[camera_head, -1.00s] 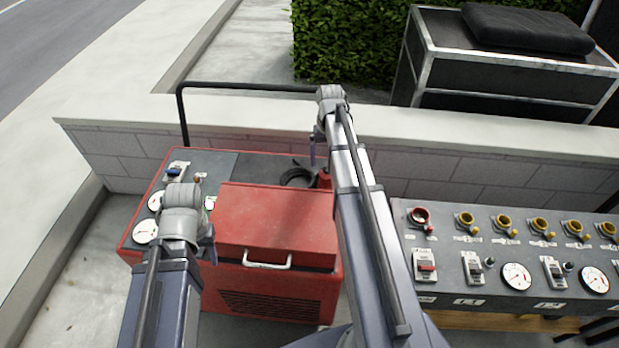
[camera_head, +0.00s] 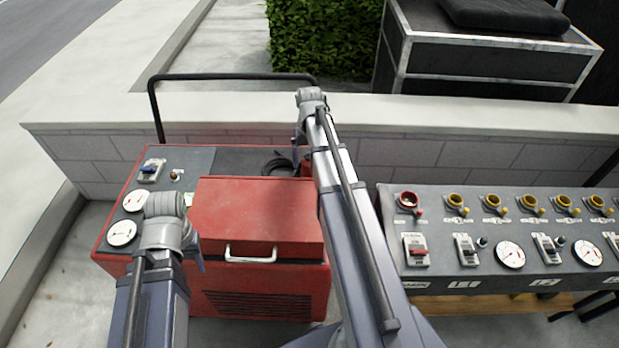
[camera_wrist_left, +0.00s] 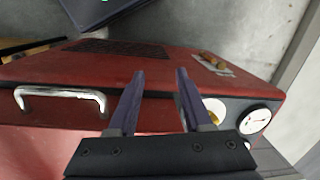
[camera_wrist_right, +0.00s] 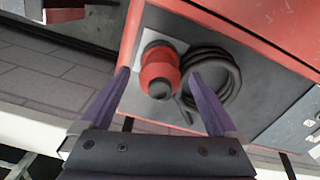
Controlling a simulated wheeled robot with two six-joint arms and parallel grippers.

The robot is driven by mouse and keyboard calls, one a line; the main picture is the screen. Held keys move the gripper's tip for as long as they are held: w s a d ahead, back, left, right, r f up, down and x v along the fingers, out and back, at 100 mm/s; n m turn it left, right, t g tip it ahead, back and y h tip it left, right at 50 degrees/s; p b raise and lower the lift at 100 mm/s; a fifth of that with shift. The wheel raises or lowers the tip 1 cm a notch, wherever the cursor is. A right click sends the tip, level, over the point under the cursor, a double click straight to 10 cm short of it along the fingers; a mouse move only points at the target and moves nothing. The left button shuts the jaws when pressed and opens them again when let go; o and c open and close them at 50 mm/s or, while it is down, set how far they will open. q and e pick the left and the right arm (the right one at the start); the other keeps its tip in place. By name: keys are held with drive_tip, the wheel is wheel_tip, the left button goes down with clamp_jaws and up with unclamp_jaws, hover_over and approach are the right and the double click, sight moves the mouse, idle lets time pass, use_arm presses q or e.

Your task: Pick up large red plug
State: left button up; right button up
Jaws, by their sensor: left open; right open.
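The large red plug (camera_wrist_right: 158,72) stands on the grey top of the red generator (camera_wrist_right: 248,30) beside a coiled black cable in the right wrist view. In the head view the plug (camera_head: 306,167) is a small red patch mostly hidden by my right arm. My right gripper (camera_head: 298,150) is open above that corner. In its wrist view the purple fingertips appear on either side of the plug; I cannot tell how far above it they are. My left gripper (camera_head: 201,262) is open and empty at the generator's front left, and its wrist view shows the generator (camera_wrist_left: 60,75).
A silver handle (camera_head: 250,255) sits on the generator's raised red lid (camera_head: 260,215). A grey control panel (camera_head: 440,275) with several sockets and gauges stands at the right.

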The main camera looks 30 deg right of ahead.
wheel_tip(320, 180, down, 2)
drive_tip(key=shift+f+b, duration=0.1)
drive_tip(key=shift+b, duration=0.5)
clamp_jaws()
